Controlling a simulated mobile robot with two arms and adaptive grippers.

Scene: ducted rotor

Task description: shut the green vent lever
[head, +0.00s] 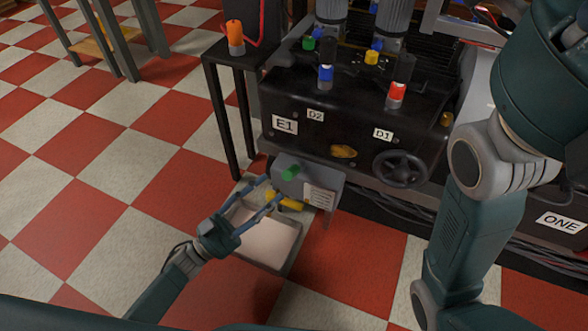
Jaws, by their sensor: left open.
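A green lever (290,173) stands on the face of a small grey box (318,184) at the front of the black machine. A yellow piece (286,201) shows just below it. My left gripper (273,188) comes from the lower left, open, its blue fingers spread and empty. Its fingertips are close to the left side of the grey box, just below and left of the green lever. I cannot tell whether they touch it. My right arm fills the right side, but its gripper is out of view.
A pale tray (268,238) with a dark rim lies on the checkered floor below my left gripper. The machine (350,115) carries blue, red, yellow and green knobs and a black handwheel (401,169).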

